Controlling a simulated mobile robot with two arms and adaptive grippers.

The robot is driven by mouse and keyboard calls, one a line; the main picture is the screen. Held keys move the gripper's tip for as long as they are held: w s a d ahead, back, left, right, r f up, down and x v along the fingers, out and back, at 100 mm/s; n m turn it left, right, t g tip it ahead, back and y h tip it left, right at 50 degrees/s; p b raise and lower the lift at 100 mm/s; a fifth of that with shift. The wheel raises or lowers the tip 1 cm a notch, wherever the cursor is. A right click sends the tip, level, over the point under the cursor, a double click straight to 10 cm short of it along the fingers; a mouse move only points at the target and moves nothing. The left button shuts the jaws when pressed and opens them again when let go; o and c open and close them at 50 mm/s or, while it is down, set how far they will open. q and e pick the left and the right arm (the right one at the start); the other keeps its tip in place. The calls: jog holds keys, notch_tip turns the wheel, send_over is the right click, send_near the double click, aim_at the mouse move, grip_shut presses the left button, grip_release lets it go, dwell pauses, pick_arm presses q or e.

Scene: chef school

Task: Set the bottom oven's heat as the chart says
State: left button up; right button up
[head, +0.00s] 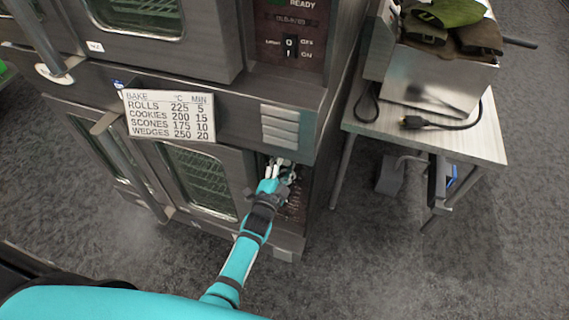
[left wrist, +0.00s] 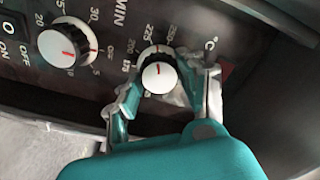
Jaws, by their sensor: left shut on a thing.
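The bottom oven (head: 238,165) has its glass door shut, with racks visible inside. The chart (head: 170,115) above it reads rolls 225 °C 5 min, cookies 200 15, scones 175 10, wedges 250 20. In the left wrist view, the °C heat knob (left wrist: 158,77) is black with a white face and red mark. The mark points roughly up, near the 225 and 250 labels; I cannot tell the exact setting. My left gripper (head: 276,170) is shut on this knob, with one finger on each side (left wrist: 165,92). My right gripper is not in view.
The MIN knob (left wrist: 68,47) sits left of the heat knob, with an on/off switch (left wrist: 12,28) beyond it. The top oven (head: 150,30) is above. A side table (head: 475,130) with a metal box and a cable stands at right. Door handles (head: 130,165) stick out at left.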

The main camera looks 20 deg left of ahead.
pick_arm(q)
jog(key=shift+f, duration=0.1)
dwell(0.3)
jog(key=o, duration=1.2)
jog(key=s, duration=1.2)
jog(key=shift+a, duration=0.2)
